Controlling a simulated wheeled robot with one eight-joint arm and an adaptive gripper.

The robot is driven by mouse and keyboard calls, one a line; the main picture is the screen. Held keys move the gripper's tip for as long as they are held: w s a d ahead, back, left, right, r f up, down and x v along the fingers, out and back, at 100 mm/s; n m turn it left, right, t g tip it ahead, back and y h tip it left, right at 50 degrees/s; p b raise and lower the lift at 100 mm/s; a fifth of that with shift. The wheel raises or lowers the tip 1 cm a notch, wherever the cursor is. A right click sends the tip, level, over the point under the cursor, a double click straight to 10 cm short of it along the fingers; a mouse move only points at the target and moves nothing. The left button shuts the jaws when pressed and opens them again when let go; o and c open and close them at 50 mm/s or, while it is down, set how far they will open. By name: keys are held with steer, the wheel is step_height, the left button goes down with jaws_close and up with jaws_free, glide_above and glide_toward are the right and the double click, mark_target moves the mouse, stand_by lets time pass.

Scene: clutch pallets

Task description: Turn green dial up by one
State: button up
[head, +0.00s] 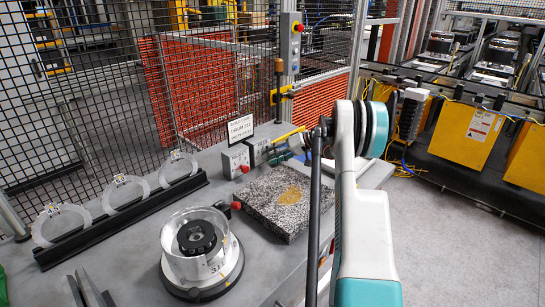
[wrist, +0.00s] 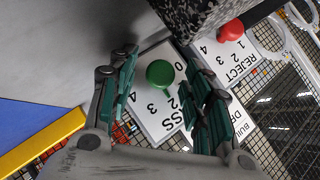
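The green dial (wrist: 160,73) is a round knob on a white plate (wrist: 157,112) marked PASS with several numbers. It lies between the two teal-padded fingers of my gripper (wrist: 165,66) in the wrist view. The gripper is open, with a gap visible on both sides of the knob. In the head view my gripper (head: 279,156) is at the dial boxes beyond the speckled block, and the green dial cannot be made out there.
A red knob (wrist: 231,30) on a REJECT plate (wrist: 238,62) sits beside it. A speckled granite block (head: 283,203) lies close by on the grey bench. A small sign (head: 240,129) stands behind the boxes.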

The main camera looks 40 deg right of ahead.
steer(key=v, duration=1.2)
steer(key=shift+r, duration=0.1)
